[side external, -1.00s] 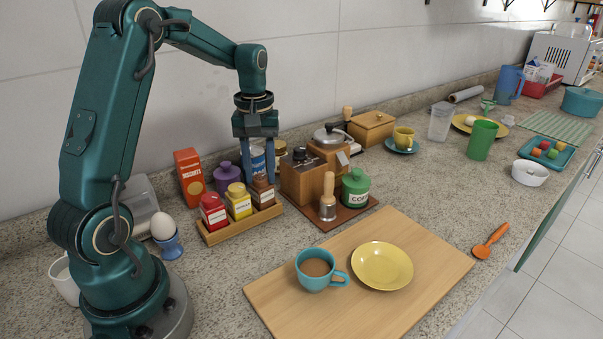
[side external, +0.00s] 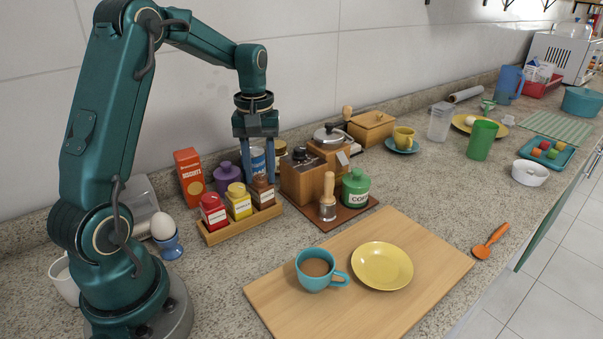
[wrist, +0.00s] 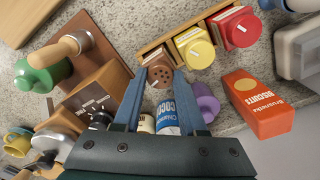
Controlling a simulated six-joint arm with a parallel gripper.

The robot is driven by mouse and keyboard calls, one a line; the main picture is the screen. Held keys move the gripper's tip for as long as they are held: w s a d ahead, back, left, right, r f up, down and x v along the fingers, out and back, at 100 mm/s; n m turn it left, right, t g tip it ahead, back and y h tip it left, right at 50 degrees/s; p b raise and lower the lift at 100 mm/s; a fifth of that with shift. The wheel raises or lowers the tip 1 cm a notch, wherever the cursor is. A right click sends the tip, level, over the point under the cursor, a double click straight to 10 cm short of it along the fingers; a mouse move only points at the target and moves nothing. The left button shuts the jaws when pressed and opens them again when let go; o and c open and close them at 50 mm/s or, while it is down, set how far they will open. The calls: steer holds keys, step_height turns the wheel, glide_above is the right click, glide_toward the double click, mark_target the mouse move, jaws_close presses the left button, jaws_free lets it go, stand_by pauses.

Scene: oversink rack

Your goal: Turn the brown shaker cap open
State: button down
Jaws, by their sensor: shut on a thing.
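The brown shaker (side external: 263,196) stands upright at the right end of the small wooden rack (side external: 240,226), beside the yellow shaker (side external: 239,204) and the red shaker (side external: 213,215). Its brown cap (wrist: 160,75) shows small dark holes in its top in the wrist view. My gripper (side external: 260,178) points down from above, with one blue finger on each side of the cap. It is shut on the cap; its fingertips also show in the wrist view (wrist: 159,72). The fingers partly hide the cap in the side view.
The wooden grinder (side external: 300,180) stands close on the right. The purple jar (side external: 227,178), a blue-and-white cocoa can (side external: 257,160) and the orange biscuit box (side external: 190,174) stand close behind. The board (side external: 400,285) in front holds a cup and a yellow plate.

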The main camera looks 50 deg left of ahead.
mark_target(261, 177)
steer(key=shift+c, duration=2.2)
jaws_free()
steer(key=shift+r, duration=0.1)
steer(key=shift+r, duration=2.5)
